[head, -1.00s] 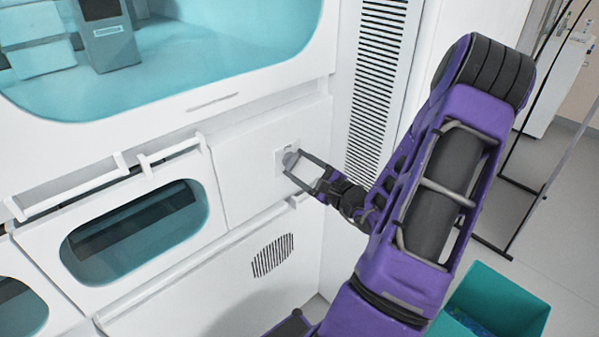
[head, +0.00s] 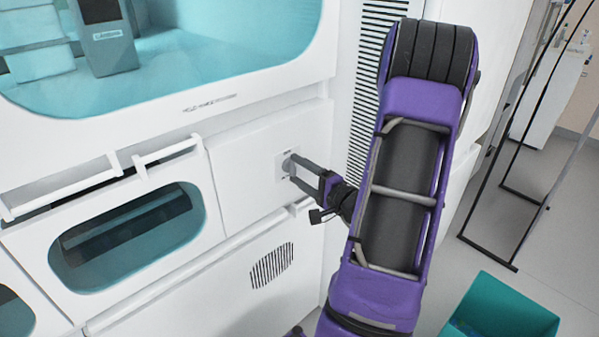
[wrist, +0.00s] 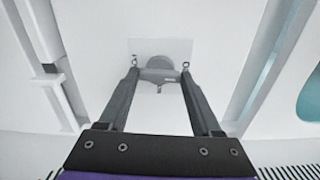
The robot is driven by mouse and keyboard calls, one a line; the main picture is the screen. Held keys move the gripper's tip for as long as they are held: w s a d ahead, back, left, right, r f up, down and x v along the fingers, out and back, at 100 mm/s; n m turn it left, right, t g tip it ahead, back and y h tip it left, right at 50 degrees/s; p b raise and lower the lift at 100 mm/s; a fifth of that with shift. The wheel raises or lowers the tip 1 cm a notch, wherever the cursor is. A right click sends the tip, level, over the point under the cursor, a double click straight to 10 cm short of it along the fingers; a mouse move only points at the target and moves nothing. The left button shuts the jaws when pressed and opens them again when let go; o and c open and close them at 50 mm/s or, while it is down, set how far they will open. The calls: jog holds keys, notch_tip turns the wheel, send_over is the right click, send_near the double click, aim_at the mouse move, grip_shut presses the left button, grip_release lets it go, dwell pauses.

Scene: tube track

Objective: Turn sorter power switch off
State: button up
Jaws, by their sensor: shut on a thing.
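The power switch is a round grey knob (head: 288,165) on a small light plate on the white machine's front panel. It also shows in the wrist view as a grey knob (wrist: 162,75) with a bar across it, in front of the square plate (wrist: 142,47). My gripper (head: 291,169) is at the knob, with one finger on each side of it. In the wrist view the fingertips of my gripper (wrist: 160,72) are shut on the knob's bar. The fingers partly hide the knob in the head view.
The white machine has a windowed drawer (head: 130,235) and white handle rails (head: 165,152) left of the switch. A vent grille (head: 272,265) is below. A teal bin (head: 500,310) stands on the floor at the right, near a dark thin-legged frame (head: 515,265).

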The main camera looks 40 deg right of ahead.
jog(key=shift+d+n, duration=0.1)
jog(key=shift+n, duration=0.3)
jog(key=o, duration=1.4)
jog(key=s, duration=1.1)
jog(key=s+d, duration=0.1)
jog(key=s, duration=0.5)
jog(key=shift+s+d, duration=0.1)
jog(key=shift+s, duration=0.15)
jog(key=shift+w, duration=0.1)
